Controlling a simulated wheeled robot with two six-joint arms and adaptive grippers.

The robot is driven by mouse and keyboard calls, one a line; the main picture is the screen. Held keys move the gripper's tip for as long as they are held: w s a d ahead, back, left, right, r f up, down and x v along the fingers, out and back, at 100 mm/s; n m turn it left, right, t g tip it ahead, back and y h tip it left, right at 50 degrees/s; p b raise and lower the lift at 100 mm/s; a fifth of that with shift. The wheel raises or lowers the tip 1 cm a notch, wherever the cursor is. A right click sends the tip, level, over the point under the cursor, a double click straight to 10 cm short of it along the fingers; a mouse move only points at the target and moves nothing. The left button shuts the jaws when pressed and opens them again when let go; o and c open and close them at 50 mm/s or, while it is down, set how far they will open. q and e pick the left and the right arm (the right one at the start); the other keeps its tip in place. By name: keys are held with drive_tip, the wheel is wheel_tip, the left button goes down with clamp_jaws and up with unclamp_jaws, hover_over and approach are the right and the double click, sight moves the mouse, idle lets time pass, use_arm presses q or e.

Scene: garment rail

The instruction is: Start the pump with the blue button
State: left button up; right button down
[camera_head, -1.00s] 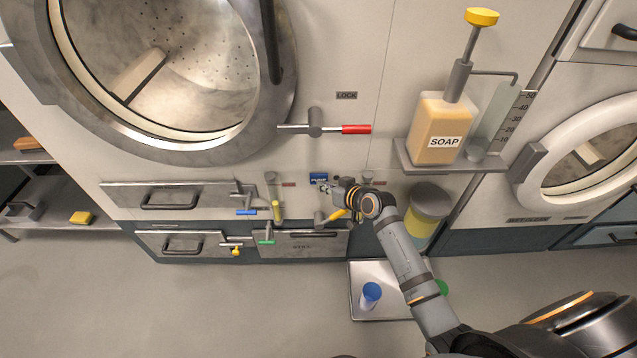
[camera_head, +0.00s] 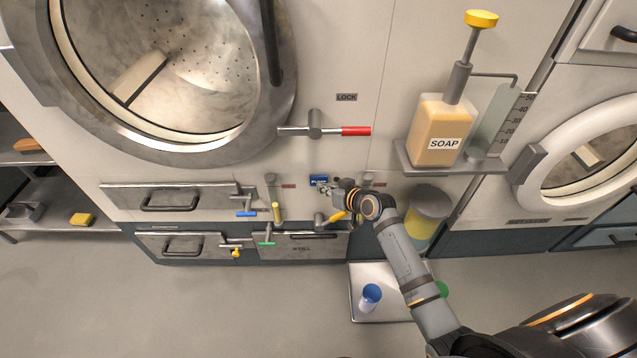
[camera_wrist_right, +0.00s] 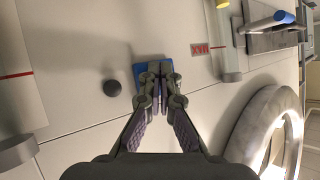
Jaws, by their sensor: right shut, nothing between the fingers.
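A small blue panel marked PUMP (camera_head: 318,180) sits on the machine front, below the lock lever. My right gripper (camera_head: 325,188) is shut and empty, with its fingertips right at the lower edge of this panel. In the right wrist view the blue panel (camera_wrist_right: 148,72) lies behind the shut fingertips (camera_wrist_right: 157,92), which cover part of it. I cannot tell whether the tips touch it or whether it is pressed in. My left gripper is not in view.
A dark round knob (camera_wrist_right: 112,88) is beside the blue panel. The red-ended lock lever (camera_head: 355,130) is above, and the soap dispenser (camera_head: 438,130) is on a shelf to the right. A tray (camera_head: 357,283) lies below.

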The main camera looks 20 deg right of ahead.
drive_tip(key=shift+w, duration=0.1)
drive_tip(key=shift+w+d+r, duration=0.1)
drive_tip(key=shift+w+d, duration=0.05)
drive_tip(key=shift+w, duration=0.15)
idle(0.3)
